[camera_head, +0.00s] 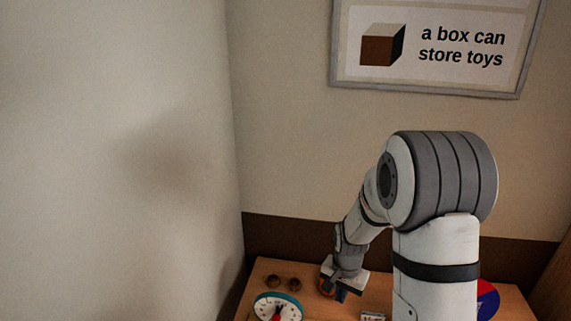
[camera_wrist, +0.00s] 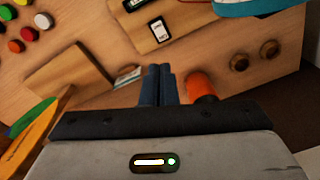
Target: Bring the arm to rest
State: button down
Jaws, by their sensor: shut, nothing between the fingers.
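My gripper shows in the wrist view (camera_wrist: 158,76), with its two dark blue fingers shut together and nothing between them. In the head view my gripper (camera_head: 341,294) hangs low over the wooden table (camera_head: 262,268), with the arm bent down to it. An orange cylinder (camera_wrist: 201,84) is just right of the fingers in the wrist view. I cannot tell whether they touch. Its lower part is hidden behind my gripper body.
A teal-rimmed clock (camera_head: 291,311) and two small brown round pieces (camera_head: 274,281) lie left of my gripper. A wooden board (camera_wrist: 72,82), several coloured round pieces (camera_wrist: 41,21) and a colourful disc (camera_wrist: 22,137) lie left in the wrist view. A wall poster (camera_head: 430,85) hangs behind.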

jog(key=s+r+n+t, duration=0.2)
jog(key=s+r+n, duration=0.4)
jog(key=s+r, duration=1.4)
jog(key=shift+s+n+t, duration=0.15)
jog(key=shift+n+t, duration=0.15)
jog(key=shift+n, duration=0.1)
